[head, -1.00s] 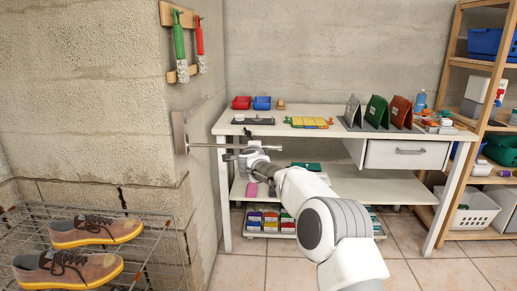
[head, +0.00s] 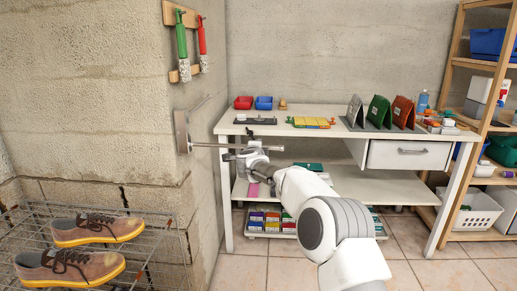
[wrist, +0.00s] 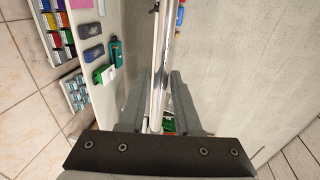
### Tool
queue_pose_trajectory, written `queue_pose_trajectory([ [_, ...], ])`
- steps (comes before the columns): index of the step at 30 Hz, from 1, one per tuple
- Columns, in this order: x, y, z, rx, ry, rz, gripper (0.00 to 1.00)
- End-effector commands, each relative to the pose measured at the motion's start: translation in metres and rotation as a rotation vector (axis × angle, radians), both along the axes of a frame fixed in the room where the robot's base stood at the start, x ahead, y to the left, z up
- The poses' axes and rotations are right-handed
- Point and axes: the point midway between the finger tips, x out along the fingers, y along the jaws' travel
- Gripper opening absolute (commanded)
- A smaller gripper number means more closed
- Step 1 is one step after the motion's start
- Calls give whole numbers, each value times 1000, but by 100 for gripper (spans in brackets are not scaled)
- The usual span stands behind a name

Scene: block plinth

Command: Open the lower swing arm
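A metal wall plate (head: 182,132) is fixed near the corner of the left block wall. One thin arm (head: 202,103) slants up from it along the wall. The lower swing arm (head: 215,146), a straight metal bar, sticks out level to the right in front of the table. My gripper (head: 248,148) is at the bar's outer half. In the wrist view the bar (wrist: 163,65) runs between the two fingers of my gripper (wrist: 157,85). The fingers look spread, with a narrow gap beside the bar; contact is hard to make out.
A white table (head: 330,130) with trays and stands is behind the bar, with a lower shelf (head: 350,183) under it. A wire rack (head: 165,240) with brown shoes (head: 97,230) stands at the lower left. Wooden shelving (head: 460,90) is at right. Tiled floor (head: 410,245) shows between.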

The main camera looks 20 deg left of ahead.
Motion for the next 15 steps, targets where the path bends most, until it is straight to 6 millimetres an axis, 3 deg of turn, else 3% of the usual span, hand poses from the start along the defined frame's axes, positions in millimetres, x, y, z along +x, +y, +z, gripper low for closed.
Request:
queue_pose_trajectory([
  [8,-9,-2,3,-2,0,-1,32],
  [15,-33,-8,8,-3,-2,1,32],
])
